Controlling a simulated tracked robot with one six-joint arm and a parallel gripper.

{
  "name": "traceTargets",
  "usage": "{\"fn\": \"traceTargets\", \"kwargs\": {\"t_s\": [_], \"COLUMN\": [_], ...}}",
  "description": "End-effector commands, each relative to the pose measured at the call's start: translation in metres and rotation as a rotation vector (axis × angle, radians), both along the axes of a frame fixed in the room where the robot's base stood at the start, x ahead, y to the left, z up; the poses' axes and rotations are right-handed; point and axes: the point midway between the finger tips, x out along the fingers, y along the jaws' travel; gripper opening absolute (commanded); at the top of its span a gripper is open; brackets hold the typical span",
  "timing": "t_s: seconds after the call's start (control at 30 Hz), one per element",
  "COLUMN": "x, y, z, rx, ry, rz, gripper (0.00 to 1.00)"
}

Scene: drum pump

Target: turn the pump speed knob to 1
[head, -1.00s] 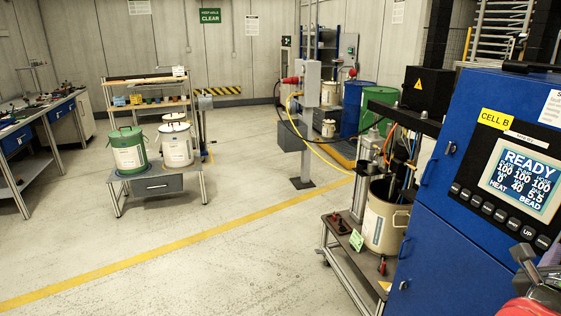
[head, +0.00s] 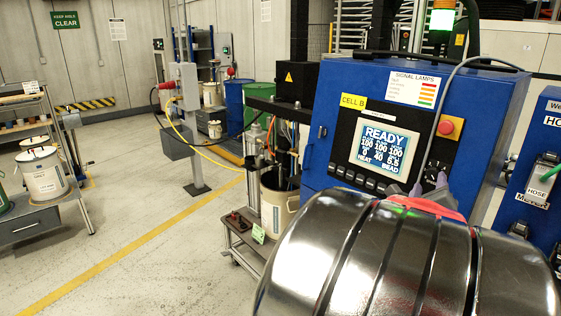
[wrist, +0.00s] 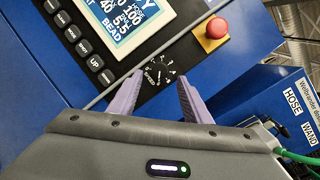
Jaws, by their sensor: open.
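The pump speed knob (wrist: 153,75) is a small dark dial with white marks around it on the black panel in the wrist view; its setting is too small to read. My gripper (wrist: 160,82) is open, with its two purple fingers apart and the knob showing between their tips. I cannot tell whether either finger touches it. In the head view my gripper (head: 429,184) is in front of the panel, right of the screen (head: 384,147), which reads READY.
A red stop button (wrist: 215,28) sits on the panel above and right of the fingers. A row of dark buttons (wrist: 85,47) runs beside the screen. A blue hose and wand stand (head: 538,185) is at the right. The floor (head: 140,225) at left is clear.

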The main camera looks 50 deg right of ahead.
Motion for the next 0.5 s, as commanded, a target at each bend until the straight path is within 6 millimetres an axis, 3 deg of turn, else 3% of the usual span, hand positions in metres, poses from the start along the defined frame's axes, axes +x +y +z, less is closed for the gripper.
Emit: {"fn": "traceTargets", "kwargs": {"t_s": [0.5], "x": [0.010], "y": [-0.052], "z": [-0.001], "rx": [0.001], "ry": [0.000], "rz": [-0.001], "gripper": [0.44]}}
